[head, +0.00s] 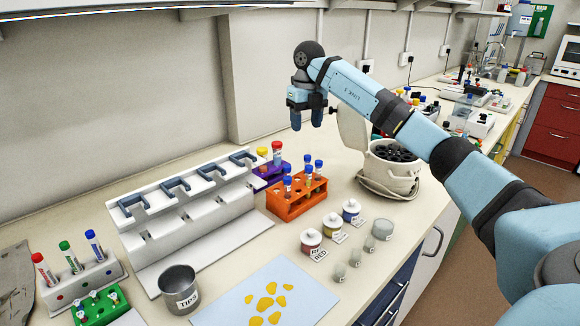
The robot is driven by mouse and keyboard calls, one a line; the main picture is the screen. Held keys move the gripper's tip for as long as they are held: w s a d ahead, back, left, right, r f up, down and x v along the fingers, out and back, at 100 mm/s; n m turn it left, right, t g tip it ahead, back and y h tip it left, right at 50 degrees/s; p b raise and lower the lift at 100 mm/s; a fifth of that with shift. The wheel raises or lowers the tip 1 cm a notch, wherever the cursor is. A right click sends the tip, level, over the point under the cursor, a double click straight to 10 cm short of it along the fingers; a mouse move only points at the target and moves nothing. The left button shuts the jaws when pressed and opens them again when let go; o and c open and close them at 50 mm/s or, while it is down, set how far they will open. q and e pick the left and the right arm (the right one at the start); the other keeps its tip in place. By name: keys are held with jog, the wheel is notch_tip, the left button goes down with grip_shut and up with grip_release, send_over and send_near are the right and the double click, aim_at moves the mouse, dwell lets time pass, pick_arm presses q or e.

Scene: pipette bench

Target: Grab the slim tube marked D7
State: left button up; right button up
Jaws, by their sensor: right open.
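Several capped slim tubes stand in racks, and I cannot read a D7 mark on any of them. The orange rack (290,208) holds several blue-capped tubes. The purple rack (266,182) behind it holds tubes with yellow and red caps. A white rack (85,281) at the left holds a red-capped tube (44,268), a green-capped tube (69,256) and a blue-capped tube (95,245). My right gripper (307,124) is open, pointing down, with nothing visible between its fingers. It is raised above the bench and appears above the orange rack in the picture. My left gripper is out of view.
A white pipette stand (196,222) fills the back left. A metal TIPS cup (179,288), a green rack (97,306) and a pale sheet with yellow shapes (238,300) lie in front. Small labelled jars (311,239) stand right of centre. A white centrifuge (398,177) stands behind them.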

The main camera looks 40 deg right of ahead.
aim_at(308, 156)
jog(key=f, duration=0.7)
jog(key=shift+s+d+f+b, duration=0.15)
jog(key=shift+d+b, duration=0.2)
jog(key=shift+b, duration=0.05)
jog(key=shift+w+d+f, duration=0.15)
jog(key=shift+f, duration=1.35)
jog(key=shift+w+d+f, duration=0.1)
jog(key=shift+f, duration=1.35)
jog(key=shift+c, duration=0.4)
grip_shut()
